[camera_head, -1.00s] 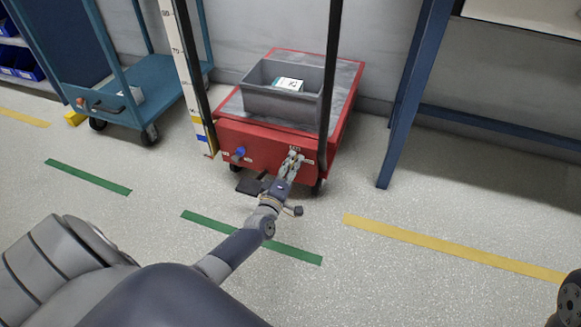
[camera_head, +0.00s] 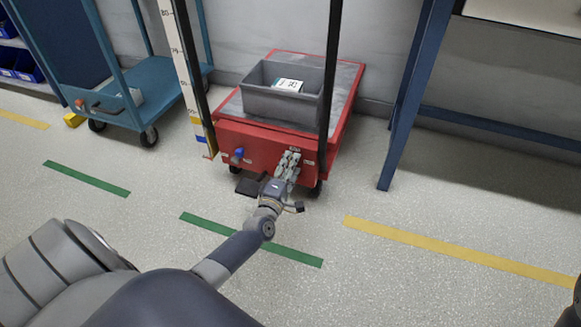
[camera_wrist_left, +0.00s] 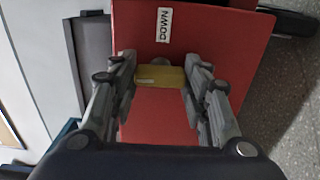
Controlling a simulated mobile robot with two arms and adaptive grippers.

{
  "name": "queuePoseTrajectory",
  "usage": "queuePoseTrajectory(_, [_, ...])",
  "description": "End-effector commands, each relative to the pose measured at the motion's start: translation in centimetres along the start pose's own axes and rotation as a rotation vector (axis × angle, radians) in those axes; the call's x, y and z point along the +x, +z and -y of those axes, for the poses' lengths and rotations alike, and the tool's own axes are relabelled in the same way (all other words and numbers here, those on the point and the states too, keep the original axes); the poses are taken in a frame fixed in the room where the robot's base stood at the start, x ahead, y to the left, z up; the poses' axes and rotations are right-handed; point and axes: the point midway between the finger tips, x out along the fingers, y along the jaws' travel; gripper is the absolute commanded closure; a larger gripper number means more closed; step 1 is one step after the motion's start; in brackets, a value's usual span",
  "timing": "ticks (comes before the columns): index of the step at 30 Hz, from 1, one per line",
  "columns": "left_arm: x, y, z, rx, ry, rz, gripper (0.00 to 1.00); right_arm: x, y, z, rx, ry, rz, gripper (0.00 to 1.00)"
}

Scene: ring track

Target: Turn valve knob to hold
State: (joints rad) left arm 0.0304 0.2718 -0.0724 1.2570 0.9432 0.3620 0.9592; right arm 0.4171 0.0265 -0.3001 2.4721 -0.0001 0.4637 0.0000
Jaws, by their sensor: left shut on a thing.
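The valve knob is a yellow bar (camera_wrist_left: 160,77) on the red front panel (camera_head: 262,150) of a lift cart. In the left wrist view it lies crosswise between the fingertips. My left gripper (camera_head: 288,160) is shut on it, with the fingers (camera_wrist_left: 160,82) touching its two ends. In the head view the fingers hide the knob. A white label reading "DOWN" (camera_wrist_left: 164,25) is on the panel close to the knob. No "hold" label is readable. My right gripper is not in view.
A blue knob (camera_head: 237,155) sits on the panel's left side. A grey bin (camera_head: 283,105) with a white box (camera_head: 289,85) rests on the cart. A black pedal (camera_head: 248,186) juts out low. A blue trolley (camera_head: 125,110) stands left, a blue table leg (camera_head: 408,110) right.

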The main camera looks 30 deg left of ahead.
Motion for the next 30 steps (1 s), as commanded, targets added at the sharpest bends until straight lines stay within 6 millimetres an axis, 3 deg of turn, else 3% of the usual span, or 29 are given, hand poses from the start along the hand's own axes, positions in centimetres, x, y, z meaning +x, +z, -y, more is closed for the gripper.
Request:
queuePoseTrajectory(5, [-0.1,0.0,0.1,-0.004,-0.002,0.000,0.81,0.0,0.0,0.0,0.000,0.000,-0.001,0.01])
queuePoseTrajectory(6, [-0.1,0.0,0.1,-0.004,-0.003,0.000,0.55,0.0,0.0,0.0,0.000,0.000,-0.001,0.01])
queuePoseTrajectory(9, [-0.1,0.0,0.1,-0.003,-0.002,0.000,0.37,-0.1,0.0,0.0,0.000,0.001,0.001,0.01])
queuePoseTrajectory(22, [-0.6,0.0,0.1,-0.002,-0.002,0.000,0.37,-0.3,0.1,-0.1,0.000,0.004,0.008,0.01])
queuePoseTrajectory(30, [-4.8,0.0,0.2,-0.003,-0.004,-0.001,0.37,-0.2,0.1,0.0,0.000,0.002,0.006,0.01])
